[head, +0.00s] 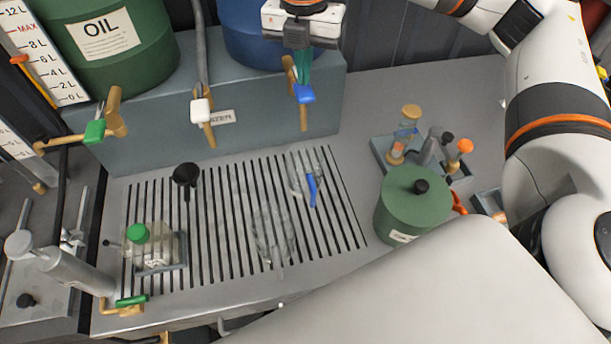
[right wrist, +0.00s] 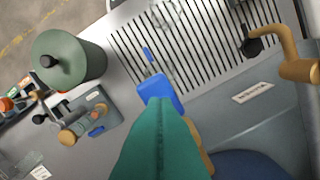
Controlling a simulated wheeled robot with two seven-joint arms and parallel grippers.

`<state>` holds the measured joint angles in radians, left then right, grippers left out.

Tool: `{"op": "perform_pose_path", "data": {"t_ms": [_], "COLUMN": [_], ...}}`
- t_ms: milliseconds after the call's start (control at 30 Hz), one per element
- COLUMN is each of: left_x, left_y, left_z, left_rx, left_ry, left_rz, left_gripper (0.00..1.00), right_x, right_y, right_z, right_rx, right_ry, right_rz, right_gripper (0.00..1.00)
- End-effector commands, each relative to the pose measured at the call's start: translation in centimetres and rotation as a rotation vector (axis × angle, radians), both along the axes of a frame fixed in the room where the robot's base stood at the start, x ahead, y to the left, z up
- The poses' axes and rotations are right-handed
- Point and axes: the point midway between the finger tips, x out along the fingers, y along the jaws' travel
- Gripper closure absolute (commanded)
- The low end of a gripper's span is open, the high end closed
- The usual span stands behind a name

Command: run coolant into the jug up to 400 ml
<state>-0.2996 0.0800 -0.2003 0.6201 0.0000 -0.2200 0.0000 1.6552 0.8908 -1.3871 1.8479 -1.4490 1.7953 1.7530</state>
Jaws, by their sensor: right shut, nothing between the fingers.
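A blue drum (head: 248,35) stands at the back, and a brass tap with a blue lever (head: 305,94) sits on the bench front below it. My right gripper (head: 303,74) is shut and empty, with its teal fingers right above the blue lever; contact cannot be told. The lever also shows at the fingertips in the right wrist view (right wrist: 160,92). A clear vessel with a blue handle (head: 312,190) stands on the slotted grate in front of that tap. Another clear jug (head: 272,238) stands nearer on the grate. No coolant stream or fill level can be made out. My left gripper is out of view.
A green OIL drum (head: 105,40) has a green-levered tap (head: 96,131). A white-levered tap (head: 201,110) stands between.

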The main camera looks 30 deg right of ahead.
Motion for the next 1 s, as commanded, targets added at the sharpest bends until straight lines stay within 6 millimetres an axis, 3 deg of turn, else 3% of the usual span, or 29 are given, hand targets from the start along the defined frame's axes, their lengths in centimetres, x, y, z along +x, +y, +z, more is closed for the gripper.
{"op": "perform_pose_path", "data": {"t_ms": [1000], "left_x": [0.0], "left_y": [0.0], "left_z": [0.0], "left_rx": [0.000], "left_ry": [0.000], "left_rz": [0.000], "left_gripper": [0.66], "right_x": [0.0], "right_y": [0.0], "right_z": [-2.7], "right_rx": [0.000], "right_ry": [0.001], "right_rz": [0.000], "right_gripper": [1.00]}}
